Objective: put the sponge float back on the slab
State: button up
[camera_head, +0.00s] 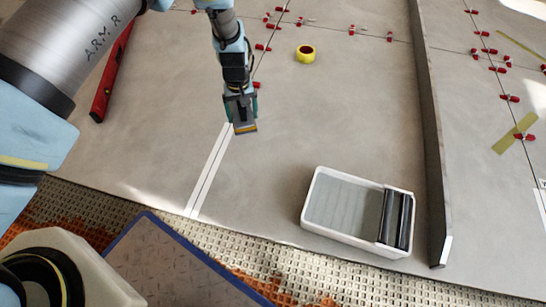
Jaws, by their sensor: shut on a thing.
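My gripper (239,106) is at the upper middle of the head view, pointing down over the grey tiled slab (310,120). It is shut on a small piece with a yellow and dark blue edge, which looks like the sponge float (246,129). The jaws hide most of the float. Its lower edge is close to the slab, just above the top end of a pair of white strips (209,172). I cannot tell whether it touches the slab.
A white tray (311,204) with black rollers stands at the front right. A long grey bar (430,130) lies beyond it. A red level (112,73), yellow tape roll (306,54) and several red clips (352,30) lie around. The slab between is clear.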

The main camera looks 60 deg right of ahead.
jog(key=m+b, duration=0.1)
jog(key=b, duration=0.2)
send_over(274, 148)
notch_tip(274, 148, down, 4)
notch_tip(274, 148, down, 9)
jog(key=b, duration=0.4)
jog(key=shift+d+f+b, duration=0.1)
jog(key=shift+f+b, duration=0.05)
jog(key=shift+b, duration=0.25)
jog(key=shift+f, duration=0.1)
jog(key=o, duration=1.3)
jog(key=shift+o, duration=0.2)
notch_tip(274, 148, up, 12)
jog(key=p, duration=0.5)
